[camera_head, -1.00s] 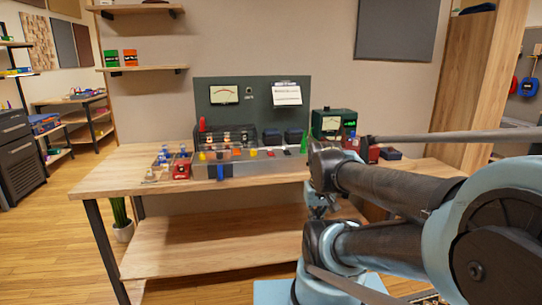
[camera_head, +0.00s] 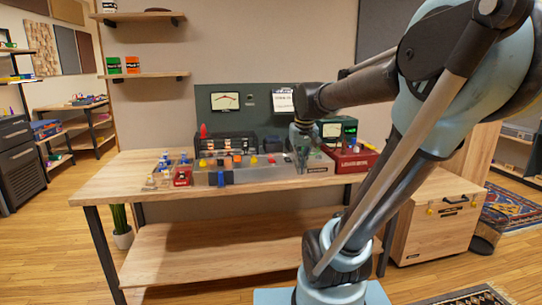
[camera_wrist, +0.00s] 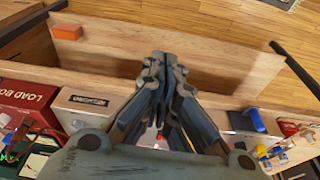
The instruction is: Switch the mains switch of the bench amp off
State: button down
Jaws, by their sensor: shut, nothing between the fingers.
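The bench amp (camera_head: 262,175), a long grey chassis with tubes and transformers on top, sits on the wooden workbench (camera_head: 130,180) in the head view. Its front edge with a labelled plate also shows in the wrist view (camera_wrist: 88,102). My gripper (camera_head: 303,168) is over the amp's right end, fingers pointing down. In the wrist view my gripper (camera_wrist: 163,65) is shut with nothing in it, its fingers covering part of the chassis. I cannot make out the mains switch or its position; a small red and white detail shows beside the fingers.
A red load box (camera_head: 350,160) stands right of the amp, with a green meter box (camera_head: 340,128) behind it. A small red box (camera_head: 182,176) and blue parts stand at the left. An orange block (camera_wrist: 67,32) lies lower down. The bench's left end is clear.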

jog(key=w+a+r, duration=0.2)
jog(key=w+r, duration=0.1)
jog(key=w, duration=0.3)
jog(key=w+a+r, duration=0.2)
jog(key=w+r, duration=0.1)
jog(key=w, duration=0.3)
jog(key=w+v, duration=0.1)
jog(key=v, duration=0.3)
send_over(271, 160)
jog(key=s, duration=0.2)
jog(key=shift+w+d+f+n, duration=0.15)
jog(key=shift+n, duration=0.15)
jog(key=x, duration=1.2)
jog(key=shift+s+f, duration=0.3)
jog(key=shift+f, duration=0.15)
jog(key=shift+s+f, duration=0.1)
jog(key=shift+f, duration=0.5)
